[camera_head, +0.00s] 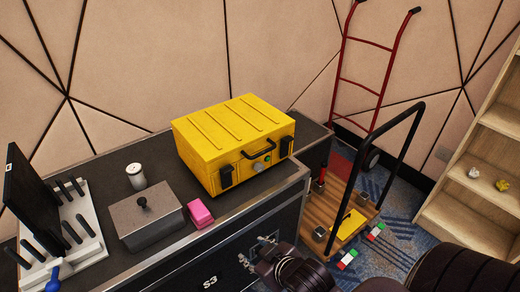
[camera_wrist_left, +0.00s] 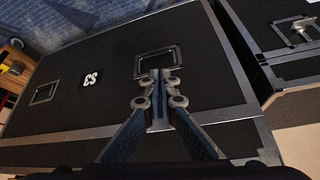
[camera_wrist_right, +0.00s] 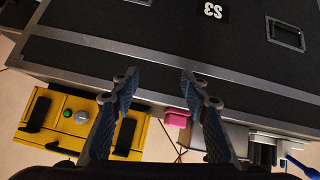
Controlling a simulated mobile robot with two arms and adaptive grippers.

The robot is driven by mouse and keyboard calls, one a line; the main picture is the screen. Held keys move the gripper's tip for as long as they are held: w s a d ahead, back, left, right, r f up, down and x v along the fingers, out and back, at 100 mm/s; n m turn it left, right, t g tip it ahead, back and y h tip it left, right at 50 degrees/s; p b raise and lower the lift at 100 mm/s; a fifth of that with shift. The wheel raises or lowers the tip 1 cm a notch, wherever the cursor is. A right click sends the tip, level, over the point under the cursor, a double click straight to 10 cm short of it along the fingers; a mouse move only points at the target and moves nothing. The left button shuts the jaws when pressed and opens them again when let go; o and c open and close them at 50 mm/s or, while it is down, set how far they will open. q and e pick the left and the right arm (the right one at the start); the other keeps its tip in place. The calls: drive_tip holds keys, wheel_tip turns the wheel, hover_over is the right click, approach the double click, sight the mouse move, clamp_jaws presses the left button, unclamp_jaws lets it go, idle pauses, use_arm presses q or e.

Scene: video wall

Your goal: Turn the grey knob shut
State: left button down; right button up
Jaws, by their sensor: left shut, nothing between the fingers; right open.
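The yellow case (camera_head: 225,140) stands on the dark flight-case top. On its front are a green button (camera_head: 267,159) and, beside it, a small round grey knob (camera_head: 258,167). In the right wrist view the grey knob (camera_wrist_right: 80,117) shows at the left, next to the green button (camera_wrist_right: 68,112). My right gripper (camera_head: 257,250) is open and empty, in front of the flight case and below the yellow case; its fingers also show in the right wrist view (camera_wrist_right: 158,75). My left gripper (camera_wrist_left: 159,95) is shut and empty, facing a black flight-case side; the head view does not show it.
A pink block (camera_head: 200,213), a grey box with a dark-knobbed lid (camera_head: 148,222), a white canister (camera_head: 136,176) and a tool rack (camera_head: 85,235) stand left of the yellow case. A cart (camera_head: 340,205) and a wooden shelf (camera_head: 470,195) are at the right.

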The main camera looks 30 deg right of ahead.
drive_tip(key=w+d+h+p, duration=0.1)
drive_tip(key=w+d, duration=0.1)
drive_tip(key=d, duration=0.4)
drive_tip(key=n+t+y, duration=0.2)
drive_tip(key=n+t, duration=0.5)
drive_tip(key=t, duration=0.1)
approach(261, 170)
drive_tip(key=w, duration=0.2)
use_arm(q)
drive_tip(key=s+a+f+g, duration=0.2)
drive_tip(key=s+f, duration=1.1)
drive_tip(key=f, duration=0.2)
drive_tip(key=s+a+f+g+y+p, duration=0.1)
drive_tip(key=s+a+f+g, duration=0.2)
drive_tip(key=s+f, duration=1.1)
drive_tip(key=shift+s+a+f, duration=0.2)
drive_tip(key=shift+f, duration=0.6)
use_arm(e)
drive_tip(key=shift+w+a+f, duration=0.1)
drive_tip(key=shift+w, duration=1.75)
drive_tip(key=shift+w+a, duration=0.15)
drive_tip(key=shift+w, duration=1.75)
clamp_jaws()
